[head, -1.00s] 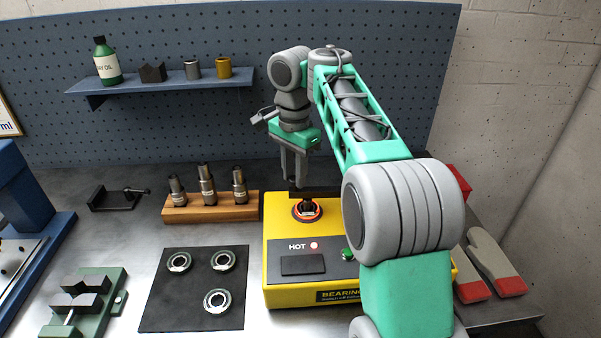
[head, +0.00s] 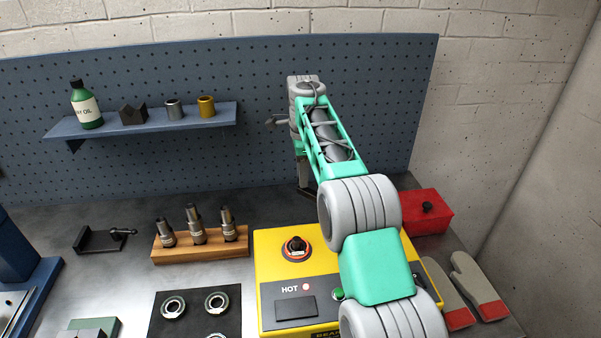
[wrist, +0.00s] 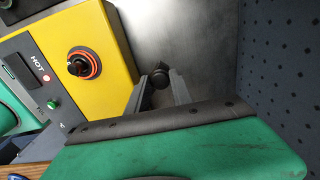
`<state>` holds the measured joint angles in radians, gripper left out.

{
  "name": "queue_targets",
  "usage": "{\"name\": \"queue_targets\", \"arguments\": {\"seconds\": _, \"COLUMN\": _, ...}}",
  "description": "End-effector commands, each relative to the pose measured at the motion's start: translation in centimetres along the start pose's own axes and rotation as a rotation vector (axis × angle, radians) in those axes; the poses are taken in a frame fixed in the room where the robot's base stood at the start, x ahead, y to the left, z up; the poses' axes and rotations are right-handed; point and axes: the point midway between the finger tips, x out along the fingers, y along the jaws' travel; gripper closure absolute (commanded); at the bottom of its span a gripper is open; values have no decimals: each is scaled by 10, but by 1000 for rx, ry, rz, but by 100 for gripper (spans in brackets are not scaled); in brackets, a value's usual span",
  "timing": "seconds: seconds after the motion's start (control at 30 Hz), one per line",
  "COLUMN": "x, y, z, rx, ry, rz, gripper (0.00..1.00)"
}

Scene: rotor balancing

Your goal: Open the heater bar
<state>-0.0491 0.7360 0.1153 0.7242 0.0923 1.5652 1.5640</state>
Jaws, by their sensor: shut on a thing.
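The yellow heater (head: 270,262) stands on the bench with its HOT lamp lit red. Its black post (head: 295,243), with an orange-edged ring around it, is uncovered on top; the post also shows in the wrist view (wrist: 78,66). My gripper (wrist: 162,84) is shut on a dark knob-like end, which I take to be part of the heater bar (wrist: 160,72). It is behind the heater, to one side of the post. In the head view my arm hides most of the gripper (head: 304,178) and the bar.
A wooden rack (head: 200,250) with several metal tools stands left of the heater. A black mat (head: 180,326) with bearings lies in front of it. A red box (head: 428,212) and gloves (head: 475,285) are at right. The blue pegboard (head: 260,140) rises close behind my gripper.

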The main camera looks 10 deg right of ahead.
Motion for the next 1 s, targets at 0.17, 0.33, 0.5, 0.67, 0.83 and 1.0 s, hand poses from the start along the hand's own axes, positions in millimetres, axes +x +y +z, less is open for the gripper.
{"name": "queue_targets", "arguments": {"seconds": 0.17, "x": -2, "y": -9, "z": -4, "rx": 61, "ry": 0, "rz": 2, "gripper": 100}}
{"name": "queue_targets", "arguments": {"seconds": 0.33, "x": 0, "y": -13, "z": -6, "rx": 92, "ry": 0, "rz": 1, "gripper": 100}}
{"name": "queue_targets", "arguments": {"seconds": 0.5, "x": 0, "y": -14, "z": -8, "rx": 101, "ry": -1, "rz": 1, "gripper": 100}}
{"name": "queue_targets", "arguments": {"seconds": 0.67, "x": 0, "y": -14, "z": -8, "rx": 101, "ry": -1, "rz": 1, "gripper": 100}}
{"name": "queue_targets", "arguments": {"seconds": 0.83, "x": 0, "y": -14, "z": -8, "rx": 100, "ry": -1, "rz": 1, "gripper": 68}}
{"name": "queue_targets", "arguments": {"seconds": 1.0, "x": 0, "y": -14, "z": -8, "rx": 99, "ry": -1, "rz": 1, "gripper": 55}}
